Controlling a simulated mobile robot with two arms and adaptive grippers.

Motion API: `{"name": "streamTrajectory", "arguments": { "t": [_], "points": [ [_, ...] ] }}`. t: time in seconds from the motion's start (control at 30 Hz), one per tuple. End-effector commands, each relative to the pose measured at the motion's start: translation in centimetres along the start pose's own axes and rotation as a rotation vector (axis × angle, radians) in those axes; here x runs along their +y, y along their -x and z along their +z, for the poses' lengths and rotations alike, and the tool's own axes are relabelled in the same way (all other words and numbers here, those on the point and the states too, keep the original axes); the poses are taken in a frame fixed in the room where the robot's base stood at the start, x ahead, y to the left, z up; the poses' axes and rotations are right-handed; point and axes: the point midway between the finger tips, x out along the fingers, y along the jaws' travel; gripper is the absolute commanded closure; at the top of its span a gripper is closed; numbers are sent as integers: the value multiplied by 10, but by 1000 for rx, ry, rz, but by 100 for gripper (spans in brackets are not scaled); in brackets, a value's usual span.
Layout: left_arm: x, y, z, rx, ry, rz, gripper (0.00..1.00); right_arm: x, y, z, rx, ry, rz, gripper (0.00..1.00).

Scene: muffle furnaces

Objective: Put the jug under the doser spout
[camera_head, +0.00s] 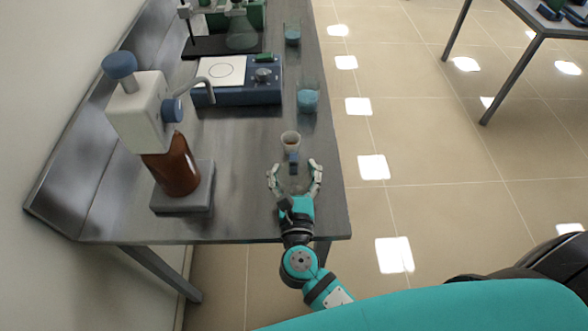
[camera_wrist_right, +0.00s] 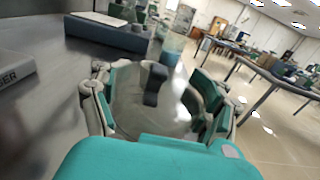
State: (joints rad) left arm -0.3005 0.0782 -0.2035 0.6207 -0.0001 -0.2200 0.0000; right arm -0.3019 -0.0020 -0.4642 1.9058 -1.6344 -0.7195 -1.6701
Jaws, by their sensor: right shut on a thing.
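The jug is clear with a dark blue handle. In the head view its handle (camera_head: 293,157) points away from my arm, and its faint body lies between my right fingers. The right wrist view shows the jug (camera_wrist_right: 130,105) large. My right gripper (camera_head: 294,170) is shut on it near the right front of the bench; its fingers (camera_wrist_right: 160,96) stand on both sides. The doser (camera_head: 140,112), with a white head, blue cap and amber bottle (camera_head: 173,170), stands to the left on a grey base (camera_head: 186,202). Its bent spout (camera_head: 203,84) reaches right. My left gripper is out of view.
Beakers with blue liquid (camera_head: 307,99) (camera_head: 292,37) stand along the right edge. A blue device (camera_head: 250,94) is behind the doser. Bare bench (camera_head: 240,165) lies between doser and gripper.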

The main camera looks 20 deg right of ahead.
Motion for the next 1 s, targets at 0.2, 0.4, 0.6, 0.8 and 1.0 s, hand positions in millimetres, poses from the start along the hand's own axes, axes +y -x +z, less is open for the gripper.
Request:
{"name": "streamTrajectory", "arguments": {
  "t": [0.2, 0.4, 0.6, 0.8, 1.0],
  "points": [
    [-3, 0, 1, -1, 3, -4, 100, 0, 0, 0, -1, -1, 0, 63],
    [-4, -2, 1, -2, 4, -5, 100, 0, 0, -2, 0, -1, 0, 18],
    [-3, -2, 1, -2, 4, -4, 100, 0, 0, -2, 0, -1, 0, 0],
    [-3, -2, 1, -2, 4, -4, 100, 0, 0, -2, 0, -1, 0, 0],
    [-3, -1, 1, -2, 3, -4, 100, 0, 4, 0, 2, 0, 1, 0]
  ]
}}
